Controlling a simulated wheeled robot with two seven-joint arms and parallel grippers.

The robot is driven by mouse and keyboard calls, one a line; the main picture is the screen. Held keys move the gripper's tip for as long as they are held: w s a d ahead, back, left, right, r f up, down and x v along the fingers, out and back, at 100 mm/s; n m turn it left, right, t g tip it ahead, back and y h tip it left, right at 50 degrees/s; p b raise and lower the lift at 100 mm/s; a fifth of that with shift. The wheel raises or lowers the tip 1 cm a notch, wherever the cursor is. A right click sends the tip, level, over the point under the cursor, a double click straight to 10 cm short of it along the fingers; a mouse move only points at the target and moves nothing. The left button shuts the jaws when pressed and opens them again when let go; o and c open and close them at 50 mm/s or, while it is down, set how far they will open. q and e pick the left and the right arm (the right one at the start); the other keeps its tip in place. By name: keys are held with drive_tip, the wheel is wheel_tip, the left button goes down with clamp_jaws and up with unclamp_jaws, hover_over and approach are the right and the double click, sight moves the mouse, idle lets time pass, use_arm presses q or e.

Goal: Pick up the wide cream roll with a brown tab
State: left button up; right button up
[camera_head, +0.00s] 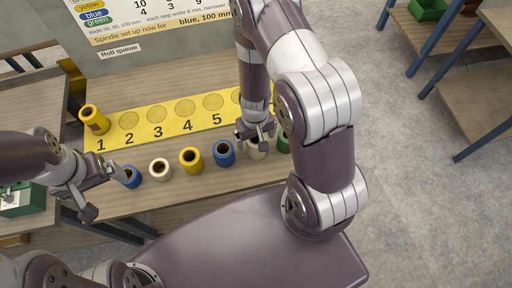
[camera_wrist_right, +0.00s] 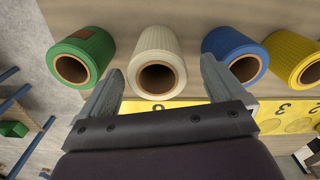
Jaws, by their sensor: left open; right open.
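A cream roll (camera_wrist_right: 160,45) stands between the spread fingers of my right gripper (camera_wrist_right: 163,72) in the right wrist view. In the head view this roll (camera_head: 257,153) is partly hidden under my right gripper (camera_head: 255,136), which is open and empty. I cannot see a brown tab on it. Another cream roll (camera_head: 160,170) stands further left in the row, with no tab that I can make out. My left gripper (camera_head: 101,190) is open, beside the leftmost blue roll (camera_head: 131,178).
A green roll (camera_wrist_right: 84,55) and a blue roll (camera_wrist_right: 233,48) flank the cream roll closely. A yellow roll (camera_head: 190,160) stands mid-row. Another yellow roll (camera_head: 94,120) stands at the numbered yellow strip (camera_head: 170,128). A board (camera_head: 150,50) rises behind the table.

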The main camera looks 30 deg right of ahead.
wheel_tip(320, 180, down, 5)
drive_tip(key=shift+s+d+r+b, duration=0.1)
drive_tip(key=shift+d+r+b, duration=0.1)
drive_tip(key=shift+b, duration=0.65)
drive_tip(key=shift+a+f, duration=0.1)
drive_tip(key=shift+f, duration=0.25)
drive_tip(key=shift+c, duration=0.9)
drive_tip(key=c, duration=1)
drive_tip(key=shift+r, duration=0.1)
